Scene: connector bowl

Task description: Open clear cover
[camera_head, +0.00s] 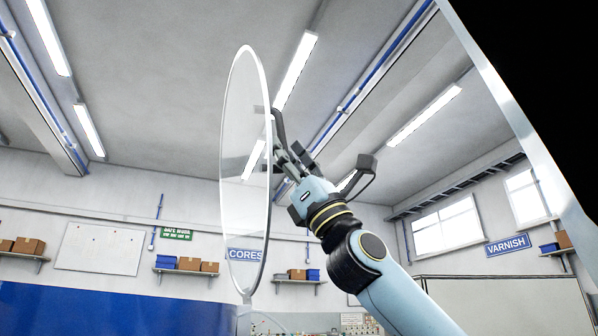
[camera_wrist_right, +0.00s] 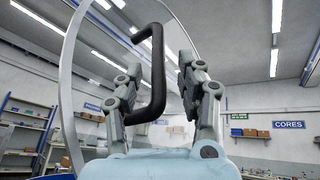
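The clear cover (camera_head: 240,170) is a thin transparent disc with a pale rim, standing nearly upright and edge-on in the head view. It also fills much of the right wrist view, where its rim (camera_wrist_right: 68,90) curves at left. Its black C-shaped handle (camera_wrist_right: 158,75) faces my right gripper and also shows in the head view (camera_head: 278,128). My right gripper (camera_wrist_right: 160,70) is open, with the handle's bar between its spread fingers and gaps visible beside it. In the head view the right gripper (camera_head: 293,157) is close to the cover's right face. My left gripper is not in view.
A blue surface (camera_head: 110,310) spans the lower left. Wall shelves with boxes (camera_head: 185,265) and a white board (camera_head: 100,248) are far behind. A large dark panel with a pale edge (camera_head: 525,125) cuts across the upper right. The air right of my arm looks clear.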

